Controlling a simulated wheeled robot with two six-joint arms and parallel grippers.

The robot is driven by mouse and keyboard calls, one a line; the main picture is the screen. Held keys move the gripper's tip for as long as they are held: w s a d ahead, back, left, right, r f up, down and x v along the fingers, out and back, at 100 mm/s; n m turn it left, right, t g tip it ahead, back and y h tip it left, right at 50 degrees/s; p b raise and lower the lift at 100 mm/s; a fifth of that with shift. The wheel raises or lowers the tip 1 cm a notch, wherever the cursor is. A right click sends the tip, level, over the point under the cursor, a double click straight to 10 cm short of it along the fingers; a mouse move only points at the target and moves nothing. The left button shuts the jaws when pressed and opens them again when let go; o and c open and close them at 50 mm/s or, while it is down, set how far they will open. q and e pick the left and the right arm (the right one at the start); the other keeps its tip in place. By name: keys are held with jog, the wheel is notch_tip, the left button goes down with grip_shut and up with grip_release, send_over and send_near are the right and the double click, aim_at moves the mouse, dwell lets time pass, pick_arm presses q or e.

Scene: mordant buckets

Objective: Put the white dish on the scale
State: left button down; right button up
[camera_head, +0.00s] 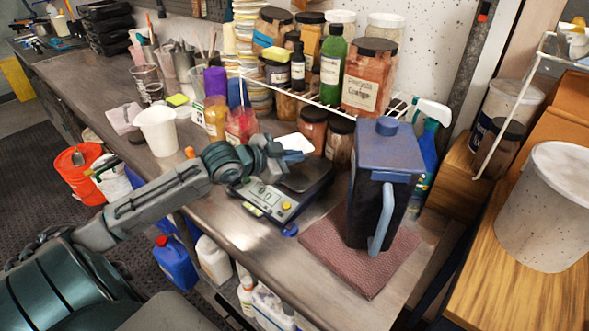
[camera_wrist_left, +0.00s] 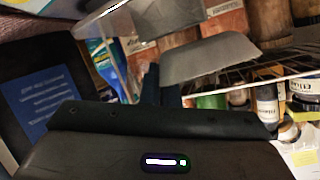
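The white dish (camera_head: 295,143) is held in the air just above the back of the scale (camera_head: 262,200) in the head view. My left gripper (camera_head: 277,150) appears shut on the dish's left edge. In the left wrist view, the dish (camera_wrist_left: 210,58) shows as a pale grey shape beyond the dark fingertips (camera_wrist_left: 161,82). The scale is dark with a lit display and a dark weighing plate (camera_head: 305,176). The plate is partly hidden by my gripper and the dish. My right gripper is in neither view.
A dark blue jug (camera_head: 372,195) stands on a reddish mat (camera_head: 335,250) right of the scale. Jars and a wire rack (camera_head: 340,113) are close behind the dish. A white cup (camera_head: 158,130) stands left. The counter in front of the scale is mostly clear.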

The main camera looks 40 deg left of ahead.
aim_at(295, 176)
pick_arm(q)
jog(key=shift+w+f, duration=0.15)
jog(key=shift+f, duration=0.2)
notch_tip(295, 176, down, 2)
jog(key=shift+f+p, duration=0.1)
jog(key=shift+p, duration=0.3)
jog(key=shift+f, duration=0.25)
jog(key=shift+f, duration=0.1)
